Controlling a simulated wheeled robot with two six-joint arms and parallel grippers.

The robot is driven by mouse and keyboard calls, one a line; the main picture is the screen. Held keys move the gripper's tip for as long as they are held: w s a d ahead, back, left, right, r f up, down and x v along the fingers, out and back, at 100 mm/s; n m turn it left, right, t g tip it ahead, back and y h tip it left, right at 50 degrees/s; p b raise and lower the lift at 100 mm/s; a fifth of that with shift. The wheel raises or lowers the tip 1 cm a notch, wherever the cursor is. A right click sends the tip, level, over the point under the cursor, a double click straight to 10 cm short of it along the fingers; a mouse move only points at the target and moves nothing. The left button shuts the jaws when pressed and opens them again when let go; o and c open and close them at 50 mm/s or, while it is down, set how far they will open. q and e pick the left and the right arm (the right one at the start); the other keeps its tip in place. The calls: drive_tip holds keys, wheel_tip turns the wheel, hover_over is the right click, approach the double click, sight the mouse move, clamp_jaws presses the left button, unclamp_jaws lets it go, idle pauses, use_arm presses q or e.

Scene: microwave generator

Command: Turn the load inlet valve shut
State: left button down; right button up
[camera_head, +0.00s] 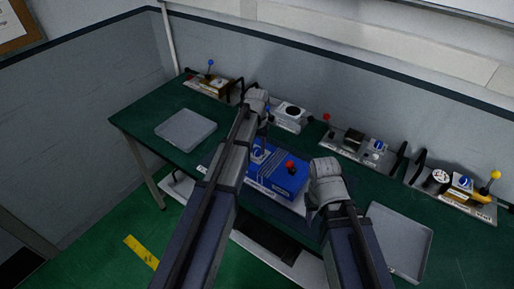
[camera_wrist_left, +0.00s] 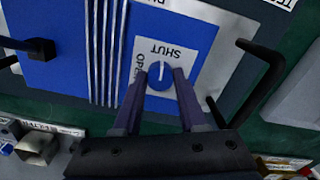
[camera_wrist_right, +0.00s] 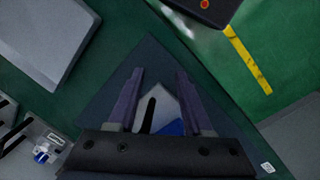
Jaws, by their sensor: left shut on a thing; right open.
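The blue load unit (camera_head: 280,174) sits on the green bench. Its round blue valve knob (camera_wrist_left: 160,75) has a white line and sits on a white plate marked SHUT and OPEN. In the left wrist view the line points up, toward the word SHUT. My left gripper (camera_wrist_left: 161,76) is shut on this knob, one finger on each side. In the head view my left arm partly covers that end of the unit. My right gripper (camera_wrist_right: 160,78) is open and empty, close to the unit's right end, where a white plate and a bit of blue show between its fingers.
Grey trays lie at the left (camera_head: 186,130) and right (camera_head: 400,240) of the bench. Several small panels with levers and knobs stand along the back.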

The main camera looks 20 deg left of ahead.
sight(257, 150)
use_arm(q)
drive_tip(key=shift+m, duration=0.6)
drive_tip(key=shift+c, duration=2.3)
unclamp_jaws()
wheel_tip(257, 150, up, 8)
drive_tip(key=p, duration=0.8)
drive_tip(key=shift+f, duration=0.1)
